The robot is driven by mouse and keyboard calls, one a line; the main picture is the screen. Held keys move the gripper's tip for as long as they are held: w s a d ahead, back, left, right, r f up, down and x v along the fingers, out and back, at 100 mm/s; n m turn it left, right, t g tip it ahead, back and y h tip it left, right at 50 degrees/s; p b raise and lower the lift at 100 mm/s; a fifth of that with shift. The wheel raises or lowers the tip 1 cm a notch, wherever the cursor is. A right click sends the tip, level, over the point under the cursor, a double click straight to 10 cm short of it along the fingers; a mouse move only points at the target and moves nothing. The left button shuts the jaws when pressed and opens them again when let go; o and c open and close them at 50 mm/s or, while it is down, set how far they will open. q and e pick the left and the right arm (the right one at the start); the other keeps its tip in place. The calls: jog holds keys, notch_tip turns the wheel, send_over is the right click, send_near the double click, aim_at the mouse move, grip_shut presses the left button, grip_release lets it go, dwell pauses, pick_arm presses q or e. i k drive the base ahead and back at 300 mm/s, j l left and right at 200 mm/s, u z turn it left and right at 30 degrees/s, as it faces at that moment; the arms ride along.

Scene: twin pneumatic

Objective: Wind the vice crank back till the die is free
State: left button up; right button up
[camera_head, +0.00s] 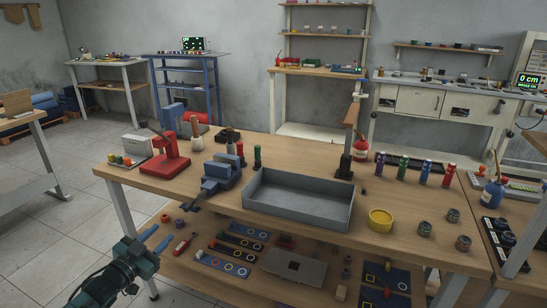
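A blue-grey vice (221,174) stands near the front edge of the wooden workbench, left of the grey tray. A dark part that looks like its crank (191,208) sticks out at the front, over the bench edge. I cannot make out a die between the jaws; it is too small or hidden. My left gripper (160,236) is at the lower left, in front of the bench and below its top. Its two blue fingers are apart with nothing visible between them. It is clear of the vice and crank. My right gripper is not in view.
The grey tray (265,209) looks empty. A red press (167,157) stands left of the vice. A yellow bowl (380,220) and several small cans sit to the right. The lower shelf (200,262) holds boards and small parts. Floor left of the bench is clear.

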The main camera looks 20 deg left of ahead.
aim_at(203, 193)
jog(key=k+j, duration=0.1)
jog(key=k, duration=0.9)
